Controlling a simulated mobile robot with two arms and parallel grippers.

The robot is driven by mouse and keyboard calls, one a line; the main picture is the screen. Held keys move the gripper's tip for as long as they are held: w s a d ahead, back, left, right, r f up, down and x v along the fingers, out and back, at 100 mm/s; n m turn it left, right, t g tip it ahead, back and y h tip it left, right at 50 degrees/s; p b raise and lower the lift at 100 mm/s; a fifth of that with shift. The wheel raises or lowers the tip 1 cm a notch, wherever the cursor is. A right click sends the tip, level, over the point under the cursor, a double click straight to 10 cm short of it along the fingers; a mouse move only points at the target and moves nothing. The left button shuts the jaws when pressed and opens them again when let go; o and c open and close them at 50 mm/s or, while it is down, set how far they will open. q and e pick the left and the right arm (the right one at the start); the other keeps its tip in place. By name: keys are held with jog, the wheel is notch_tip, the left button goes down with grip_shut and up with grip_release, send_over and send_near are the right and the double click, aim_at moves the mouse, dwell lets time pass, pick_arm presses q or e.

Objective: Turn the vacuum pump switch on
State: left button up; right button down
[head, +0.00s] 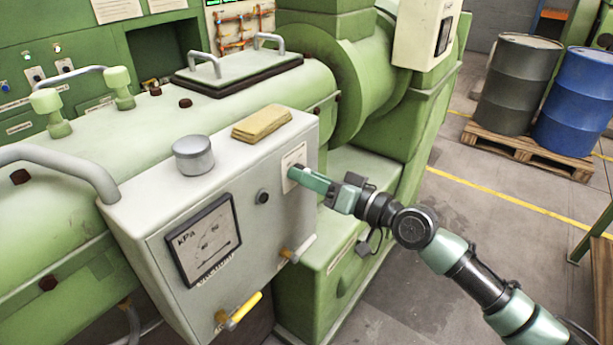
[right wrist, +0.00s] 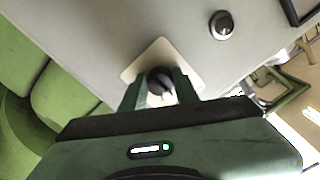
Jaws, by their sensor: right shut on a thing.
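The vacuum pump switch is a small dark knob (right wrist: 159,80) on a pale square plate, seen in the right wrist view. In the head view the plate (head: 291,160) is at the right end of a grey control box (head: 155,232), and the gripper hides the knob. My right gripper (head: 293,173) reaches in from the right with its fingertips at the plate. In the right wrist view its green fingers sit on either side of the knob and are shut on it. The knob's exact turn position is hard to make out. My left gripper is not in view.
On the box are a round black button (head: 262,196), a kPa gauge (head: 204,240), yellow-handled valves (head: 238,311) and a grey cap (head: 194,155). A folded yellow cloth (head: 262,123) lies on top. Drums (head: 516,82) stand on a pallet at the back right; floor between is clear.

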jog(key=m, duration=0.3)
jog(key=shift+r+m+p, duration=0.15)
jog(key=shift+m+p, duration=0.15)
jog(key=shift+p, duration=0.1)
jog(key=shift+m+p, duration=0.6)
jog(key=shift+m, duration=1.3)
jog(key=c, duration=1.1)
grip_release()
jog(key=shift+o, duration=0.2)
jog(key=shift+d, duration=0.1)
